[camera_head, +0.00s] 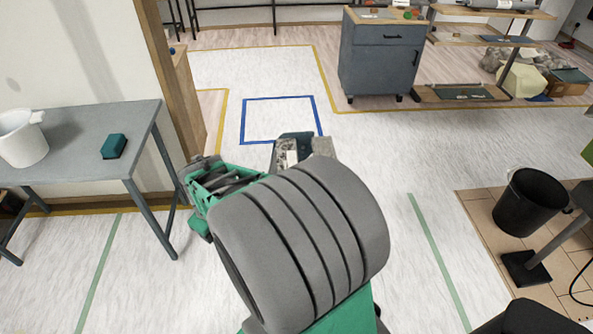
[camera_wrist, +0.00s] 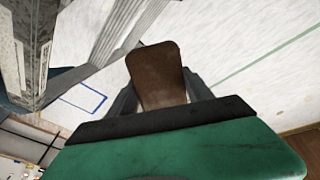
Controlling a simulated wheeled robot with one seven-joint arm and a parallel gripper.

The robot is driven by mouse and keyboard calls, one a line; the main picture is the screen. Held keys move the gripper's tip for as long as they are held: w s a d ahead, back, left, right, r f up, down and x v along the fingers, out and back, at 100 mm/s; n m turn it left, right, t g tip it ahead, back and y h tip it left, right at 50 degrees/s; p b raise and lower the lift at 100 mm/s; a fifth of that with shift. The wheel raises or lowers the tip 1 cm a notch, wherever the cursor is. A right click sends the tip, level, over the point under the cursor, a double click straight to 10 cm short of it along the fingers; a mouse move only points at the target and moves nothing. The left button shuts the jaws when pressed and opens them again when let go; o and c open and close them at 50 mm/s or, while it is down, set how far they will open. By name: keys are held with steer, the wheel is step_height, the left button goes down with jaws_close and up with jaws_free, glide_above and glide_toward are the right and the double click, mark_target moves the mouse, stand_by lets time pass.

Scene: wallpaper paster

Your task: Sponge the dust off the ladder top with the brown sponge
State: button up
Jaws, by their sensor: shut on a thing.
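The brown sponge (camera_wrist: 157,68) sticks out from between the fingers of my gripper (camera_wrist: 161,97) in the wrist view. The gripper is shut on it. A ribbed grey metal piece (camera_wrist: 122,28), which looks like part of the ladder, runs behind and left of the sponge. A speckled grey piece (camera_wrist: 30,50) stands at the upper left; I cannot tell if its specks are dust. In the head view, a dusty grey and teal top (camera_head: 290,152), probably the ladder top, shows just beyond my arm. My arm hides most of it, and the sponge is not visible there. Contact between sponge and ladder cannot be seen.
A grey table (camera_head: 75,125) at the left holds a white bucket (camera_head: 21,140) and a teal block (camera_head: 114,146). A blue-grey cabinet (camera_head: 380,62) stands at the back. A black bin (camera_head: 528,203) is at the right. The floor beyond the ladder is clear, with a blue taped square (camera_head: 279,98).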

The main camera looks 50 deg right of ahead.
steer(key=s+d+r+n+g, duration=0.1)
steer(key=s+d+r, duration=0.2)
steer(key=d, duration=0.3)
steer(key=s+d+r+n+g+y+p, duration=0.1)
steer(key=s+d+r+n, duration=0.1)
steer(key=s+d, duration=0.3)
steer(key=s+d+r+n+g+p, duration=0.1)
steer(key=s+d+r, duration=0.3)
steer(key=d, duration=0.4)
steer(key=shift+s+r+n, duration=0.2)
steer(key=shift+r+n, duration=0.1)
steer(key=shift+n, duration=0.2)
steer(key=shift+s+d+p, duration=0.1)
steer(key=shift+p, duration=0.25)
step_height(320, 180, down, 6)
steer(key=b, duration=0.4)
steer(key=shift+f, duration=0.25)
steer(key=shift+r, duration=0.15)
